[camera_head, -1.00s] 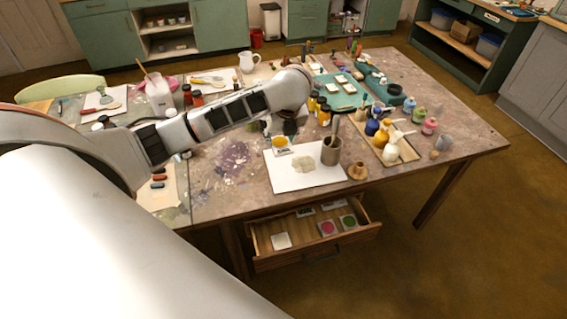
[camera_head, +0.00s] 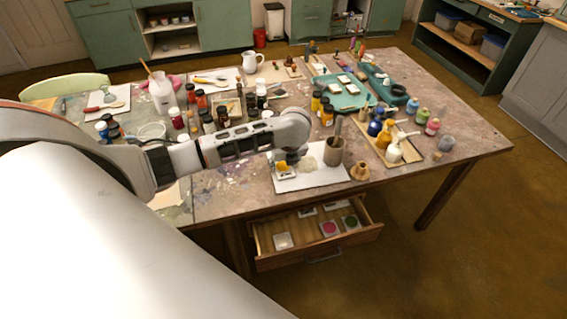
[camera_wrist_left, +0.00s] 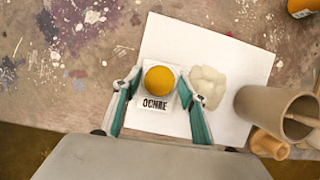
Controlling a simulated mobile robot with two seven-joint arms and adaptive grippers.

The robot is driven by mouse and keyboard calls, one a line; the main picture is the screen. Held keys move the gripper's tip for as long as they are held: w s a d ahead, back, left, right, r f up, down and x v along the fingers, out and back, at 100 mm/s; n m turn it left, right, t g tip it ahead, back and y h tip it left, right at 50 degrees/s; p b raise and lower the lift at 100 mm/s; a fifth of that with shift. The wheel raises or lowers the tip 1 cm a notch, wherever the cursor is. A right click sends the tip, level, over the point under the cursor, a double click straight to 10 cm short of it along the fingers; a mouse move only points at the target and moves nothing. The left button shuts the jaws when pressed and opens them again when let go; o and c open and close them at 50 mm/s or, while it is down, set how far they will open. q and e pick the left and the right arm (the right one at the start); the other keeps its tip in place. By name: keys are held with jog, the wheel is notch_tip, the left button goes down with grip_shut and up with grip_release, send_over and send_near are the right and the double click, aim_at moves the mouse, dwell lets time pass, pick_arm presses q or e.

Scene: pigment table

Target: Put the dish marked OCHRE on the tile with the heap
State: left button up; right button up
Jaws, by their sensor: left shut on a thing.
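The dish marked OCHRE, a small white square dish with a round orange-yellow fill, shows in the left wrist view (camera_wrist_left: 152,103) and in the head view (camera_head: 286,176). My left gripper (camera_wrist_left: 158,87) is shut on it, one finger at each side; it also shows in the head view (camera_head: 286,162). The white tile (camera_head: 318,180) lies below, and its bare surface shows in the wrist view (camera_wrist_left: 180,40). The pale heap (camera_head: 309,163) is just right of the dish, close to the right finger. I cannot tell whether the dish touches the tile. My right gripper is out of view.
A grey-brown pot (camera_head: 334,154) with a tool in it stands at the tile's right side. A small wooden piece (camera_head: 360,171) stands beside it. A tray with bottles (camera_head: 394,154) is further right. An open drawer (camera_head: 325,251) juts out below the table front.

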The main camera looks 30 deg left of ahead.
pick_arm(q)
jog(key=shift+f, duration=0.1)
jog(key=o, duration=1.5)
jog(key=v, duration=1.2)
jog(key=s+d+f+n+t+h, duration=0.1)
jog(key=s+d+f+n+h, duration=0.2)
jog(key=s+d+f+n, duration=0.4)
jog(key=s+d+f+n+t+h, duration=0.1)
jog(key=s+d+f+n+h, duration=0.3)
jog(key=d+f, duration=0.65)
jog(key=s+a+f+n+t, duration=0.2)
jog(key=s+n, duration=0.3)
jog(key=s+a+f+n+t+y, duration=0.1)
jog(key=s+a+f+n+t, duration=0.1)
jog(key=s+n, duration=0.4)
jog(key=shift+a+f+t+y, duration=0.15)
jog(key=shift+a+t+y, duration=0.15)
jog(key=shift+a+t, duration=0.5)
jog(key=shift+s, duration=0.1)
